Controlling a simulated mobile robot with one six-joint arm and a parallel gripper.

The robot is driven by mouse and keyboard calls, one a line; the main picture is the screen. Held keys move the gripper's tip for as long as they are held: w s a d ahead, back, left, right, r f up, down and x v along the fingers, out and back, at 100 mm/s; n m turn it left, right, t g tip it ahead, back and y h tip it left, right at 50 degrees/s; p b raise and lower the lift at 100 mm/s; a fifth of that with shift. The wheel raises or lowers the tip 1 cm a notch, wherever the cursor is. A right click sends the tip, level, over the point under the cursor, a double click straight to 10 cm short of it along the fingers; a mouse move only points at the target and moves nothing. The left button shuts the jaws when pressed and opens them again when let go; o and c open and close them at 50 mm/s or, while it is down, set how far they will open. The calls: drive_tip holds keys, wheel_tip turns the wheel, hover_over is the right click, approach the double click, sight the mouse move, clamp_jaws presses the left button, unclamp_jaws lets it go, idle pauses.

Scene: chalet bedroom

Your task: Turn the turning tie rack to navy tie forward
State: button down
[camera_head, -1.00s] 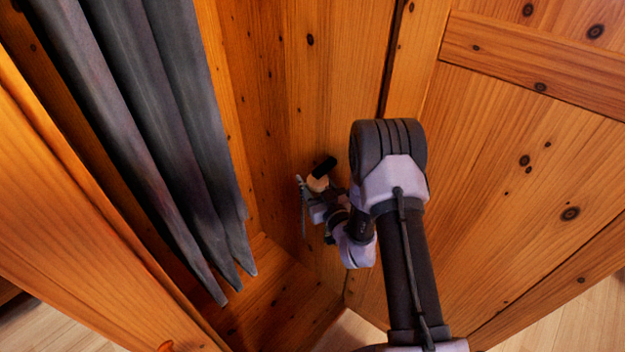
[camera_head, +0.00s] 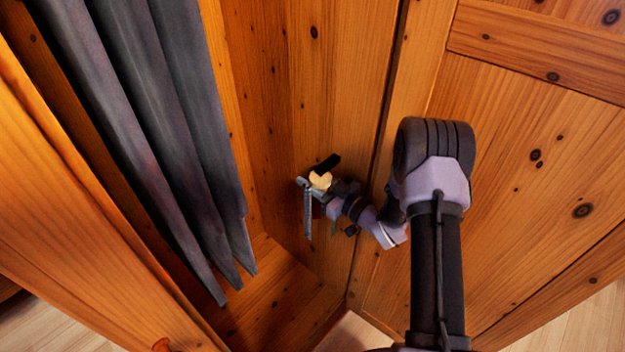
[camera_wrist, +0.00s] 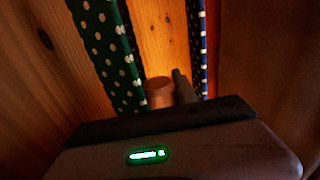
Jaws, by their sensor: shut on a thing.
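The turning tie rack (camera_head: 320,181) is on the wooden inner wall of the wardrobe, with a pale round hub and a black part above it. A narrow greyish strip (camera_head: 307,215), likely a tie, hangs at its left. In the wrist view a green tie with white dots (camera_wrist: 104,45) hangs at the left. The navy tie with white dots (camera_wrist: 198,45) hangs at the right, nearly edge-on. A copper-brown knob-like part (camera_wrist: 159,90) of the rack shows between them, beside a dark finger. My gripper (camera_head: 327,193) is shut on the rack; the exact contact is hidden.
Long grey hanging cloths (camera_head: 165,140) fill the left of the wardrobe. A wooden door panel (camera_head: 545,150) stands at the right, behind my arm. The wardrobe floor (camera_head: 270,290) below the rack is clear.

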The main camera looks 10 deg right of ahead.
drive_tip(key=c, duration=1)
unclamp_jaws()
drive_tip(key=shift+o, duration=0.2)
